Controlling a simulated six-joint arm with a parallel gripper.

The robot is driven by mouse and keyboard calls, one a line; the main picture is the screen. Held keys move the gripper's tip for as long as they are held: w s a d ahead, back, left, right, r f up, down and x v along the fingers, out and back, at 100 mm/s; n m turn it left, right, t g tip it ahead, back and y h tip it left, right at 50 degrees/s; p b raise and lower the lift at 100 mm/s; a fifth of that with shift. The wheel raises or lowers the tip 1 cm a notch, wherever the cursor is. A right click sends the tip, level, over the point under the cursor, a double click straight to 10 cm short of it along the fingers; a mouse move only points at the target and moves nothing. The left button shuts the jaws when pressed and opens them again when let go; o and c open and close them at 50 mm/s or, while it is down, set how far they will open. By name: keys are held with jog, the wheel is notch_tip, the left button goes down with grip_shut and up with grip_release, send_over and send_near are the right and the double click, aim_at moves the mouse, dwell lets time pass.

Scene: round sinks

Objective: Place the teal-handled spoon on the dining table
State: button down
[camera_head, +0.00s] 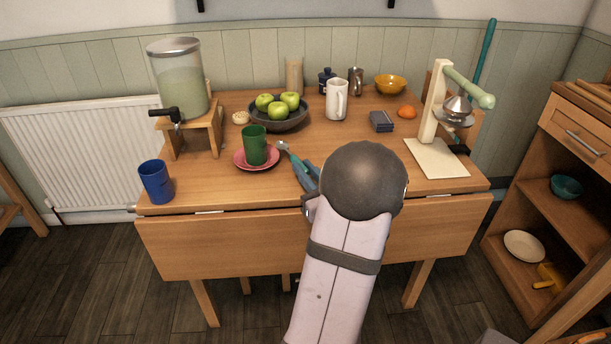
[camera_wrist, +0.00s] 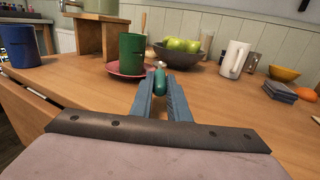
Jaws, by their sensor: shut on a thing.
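The teal-handled spoon (camera_head: 284,147) is at the front middle of the wooden dining table (camera_head: 215,192), its metal bowl pointing to the back left, beside the pink saucer. My gripper (camera_head: 304,172) is shut on the spoon's teal handle. My arm hides part of the table's front edge.
A green cup (camera_head: 254,146) stands on the pink saucer (camera_head: 241,163) just left of the spoon. A blue cup (camera_head: 156,182) is at the front left. A bowl of apples (camera_head: 292,124), a white mug (camera_head: 336,100) and a juicer (camera_head: 437,115) stand farther back. The tabletop between saucer and juicer has free room.

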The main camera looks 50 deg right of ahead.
jog(key=shift+f, duration=0.5)
jog(key=shift+f, duration=0.1)
jog(key=shift+f, duration=0.15)
jog(key=c, duration=1.7)
grip_release()
jog(key=shift+r, duration=0.25)
jog(key=shift+s, duration=0.2)
jog(key=v, duration=1.1)
jog(key=shift+s+a+f, duration=0.1)
jog(key=shift+s+a, duration=0.1)
jog(key=shift+s, duration=0.05)
